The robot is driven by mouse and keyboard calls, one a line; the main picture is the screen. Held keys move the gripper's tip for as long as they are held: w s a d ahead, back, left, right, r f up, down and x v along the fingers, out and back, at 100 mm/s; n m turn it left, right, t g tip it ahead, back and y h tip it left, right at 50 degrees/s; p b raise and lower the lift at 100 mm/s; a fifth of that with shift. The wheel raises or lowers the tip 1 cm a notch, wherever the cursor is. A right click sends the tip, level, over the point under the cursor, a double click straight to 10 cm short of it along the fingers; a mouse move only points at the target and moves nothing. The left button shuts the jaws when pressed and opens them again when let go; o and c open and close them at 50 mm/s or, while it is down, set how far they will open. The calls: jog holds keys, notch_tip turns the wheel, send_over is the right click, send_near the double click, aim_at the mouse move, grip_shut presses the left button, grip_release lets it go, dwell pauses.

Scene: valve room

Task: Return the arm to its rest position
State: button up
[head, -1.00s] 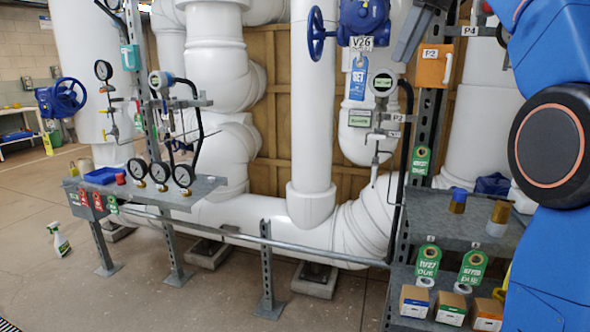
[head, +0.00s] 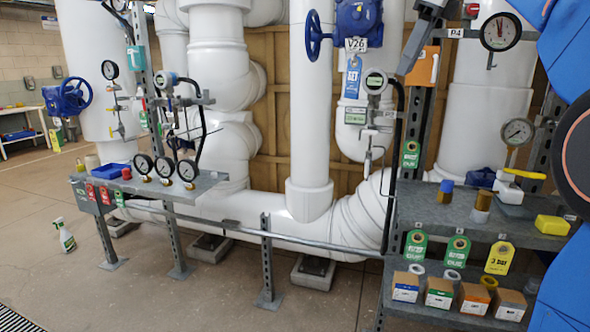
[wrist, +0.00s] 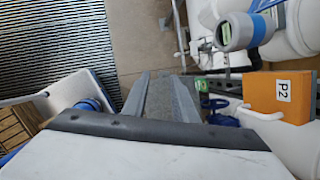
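My gripper (head: 417,58) hangs at the top right of the head view, its grey end pointing down and left, in front of the orange P2 box (head: 424,66). In the wrist view my gripper (wrist: 162,78) shows as grey finger parts pointing away from the camera; I cannot tell whether there is a gap between them. No held object can be made out. The orange P2 box (wrist: 280,97) is to the right of the fingers there, and a round grey gauge (wrist: 232,32) is above right. My blue arm fills the right edge of the head view.
A dial gauge (head: 501,32) is near my arm. A left shelf (head: 205,190) holds gauges.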

jog(key=s+d+f+n+h, duration=0.1)
jog(key=s+f+n, duration=0.7)
jog(key=f, duration=0.8)
jog(key=s+d+f+n+h, duration=0.1)
jog(key=s+f+n, duration=0.7)
jog(key=s+f, duration=0.4)
jog(key=s+d+f+n+t, duration=0.1)
jog(key=s+f+n, duration=0.7)
jog(key=f, duration=1.2)
jog(key=s, duration=0.2)
jog(key=shift+s+d+f+n+h, duration=0.2)
jog(key=shift+s+d+n+h, duration=0.1)
jog(key=shift+d+n+h, duration=0.1)
jog(key=shift+a, duration=0.1)
